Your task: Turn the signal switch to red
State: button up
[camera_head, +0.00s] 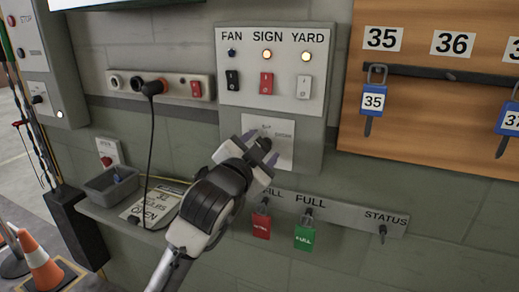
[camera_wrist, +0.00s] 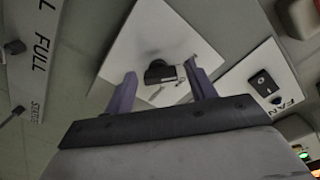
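A white switch plate (camera_head: 284,124) with small lettering is on the grey wall box below the FAN, SIGN and YARD panel. The wrist view shows the plate (camera_wrist: 150,32) with a black knob (camera_wrist: 160,72) at its middle. My gripper (camera_head: 262,147) is in front of the plate and hides part of it in the head view. In the wrist view my gripper (camera_wrist: 161,74) is open, with one finger on each side of the knob and visible gaps between. I cannot tell whether the fingertips reach the knob's depth. The knob's setting is not readable.
The FAN, SIGN and YARD panel (camera_head: 232,104) has rocker switches and lamps just above. A hook rail (camera_head: 345,217) with red and green tags is below right. A shelf with a grey bin (camera_head: 108,187) and a hanging black cable (camera_head: 152,125) are left.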

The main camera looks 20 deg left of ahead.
jog(key=s+b, duration=0.4)
jog(key=s, duration=1)
jog(key=shift+a, duration=0.25)
jog(key=shift+w, duration=0.1)
